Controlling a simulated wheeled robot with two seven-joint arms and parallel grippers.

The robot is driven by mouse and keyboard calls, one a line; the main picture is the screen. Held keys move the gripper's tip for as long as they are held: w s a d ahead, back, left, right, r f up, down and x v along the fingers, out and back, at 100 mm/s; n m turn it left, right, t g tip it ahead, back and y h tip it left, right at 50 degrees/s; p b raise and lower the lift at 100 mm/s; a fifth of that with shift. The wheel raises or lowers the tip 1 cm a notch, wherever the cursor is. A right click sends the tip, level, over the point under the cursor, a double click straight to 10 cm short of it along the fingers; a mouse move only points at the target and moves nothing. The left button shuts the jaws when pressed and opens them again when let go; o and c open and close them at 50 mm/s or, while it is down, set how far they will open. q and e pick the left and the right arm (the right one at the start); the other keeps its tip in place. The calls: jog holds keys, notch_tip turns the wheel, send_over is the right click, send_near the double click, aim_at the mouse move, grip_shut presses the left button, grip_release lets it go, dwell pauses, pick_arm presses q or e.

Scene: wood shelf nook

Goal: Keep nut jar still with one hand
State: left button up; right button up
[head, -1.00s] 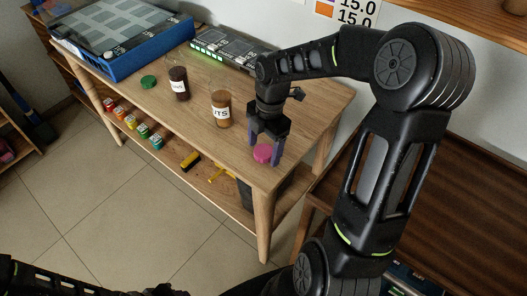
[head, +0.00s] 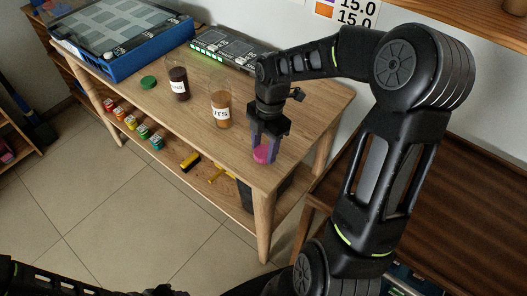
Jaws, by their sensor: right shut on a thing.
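The nut jar (head: 220,112) is a clear jar with brown contents and a white label partly reading "TS". It stands upright and without a lid near the middle of the wooden table. My right gripper (head: 264,152) points down to the right of the jar, apart from it. It is shut on a pink lid (head: 261,155) near the table's front right edge. My left arm shows only as dark links at the bottom left, and its gripper is not visible.
A dark jar (head: 179,84) and a green lid (head: 149,82) stand left of the nut jar. A blue box (head: 122,68) and a grey device (head: 233,48) fill the back of the table (head: 170,120). Small colored bottles (head: 130,122) line the shelf below.

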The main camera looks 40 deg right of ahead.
aim_at(261, 151)
jog(key=shift+r, duration=0.1)
notch_tip(261, 151, up, 10)
dwell(0.5)
dwell(0.5)
jog(key=w+a+f+m, duration=0.1)
jog(key=w+a+m, duration=0.1)
jog(key=m, duration=0.1)
jog(key=w+a+f+m, duration=0.1)
jog(key=w+m, duration=0.1)
jog(key=m, duration=0.1)
jog(key=w+a+f+m+t, duration=0.1)
jog(key=a+f+m, duration=0.1)
jog(key=m, duration=0.2)
jog(key=shift+w+a, duration=0.3)
jog(key=shift+w, duration=0.1)
jog(key=w+a+f+m, duration=0.1)
jog(key=a+m, duration=0.1)
jog(key=w+a+m+h, duration=0.1)
jog(key=a+m, duration=0.1)
jog(key=m, duration=0.1)
jog(key=w+a+f+m, duration=0.1)
jog(key=w+a+m, duration=0.1)
jog(key=m, duration=0.1)
jog(key=shift+a+f+t, duration=0.15)
jog(key=shift+f+t, duration=0.15)
jog(key=shift+f, duration=0.05)
jog(key=shift+w+a+f+m, duration=0.2)
jog(key=shift+a+m, duration=0.1)
jog(key=shift+m, duration=0.3)
